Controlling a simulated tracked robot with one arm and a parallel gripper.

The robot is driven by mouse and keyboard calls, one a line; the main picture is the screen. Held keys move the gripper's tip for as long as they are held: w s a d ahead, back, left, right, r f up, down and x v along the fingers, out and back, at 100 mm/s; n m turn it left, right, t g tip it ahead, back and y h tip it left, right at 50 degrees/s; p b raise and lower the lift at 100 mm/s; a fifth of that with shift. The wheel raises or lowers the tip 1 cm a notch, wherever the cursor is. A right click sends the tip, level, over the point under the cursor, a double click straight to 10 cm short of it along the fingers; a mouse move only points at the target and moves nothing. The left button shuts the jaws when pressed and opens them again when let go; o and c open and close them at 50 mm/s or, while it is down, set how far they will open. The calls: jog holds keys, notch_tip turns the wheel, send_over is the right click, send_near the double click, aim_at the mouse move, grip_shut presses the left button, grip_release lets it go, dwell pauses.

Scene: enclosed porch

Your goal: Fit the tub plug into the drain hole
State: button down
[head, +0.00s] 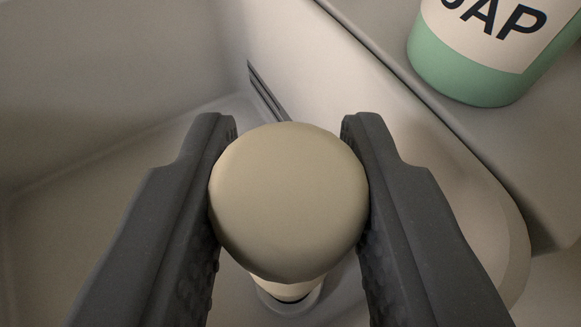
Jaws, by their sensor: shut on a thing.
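The tub plug (289,200) is beige with a broad rounded top, and a narrower paler part shows below its lower edge. My gripper (289,190) is shut on the plug, with one dark finger on each side of its head. Below the plug, part of a round grey rim, which looks like the drain hole (290,306), shows inside the tub. The plug and fingers hide most of that rim. I cannot tell whether the plug's lower end is in the hole or above it.
The pale tub wall (300,60) rises behind the plug and has a dark slotted vent (265,90). A green soap bottle (470,75) with a white label stands on the ledge at the upper right. The tub floor (90,215) is clear at left.

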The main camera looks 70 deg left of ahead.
jog(key=shift+f, duration=0.7)
jog(key=c, duration=1)
grip_release()
jog(key=v, duration=1.3)
jog(key=shift+d+b, duration=0.4)
jog(key=shift+d, duration=0.05)
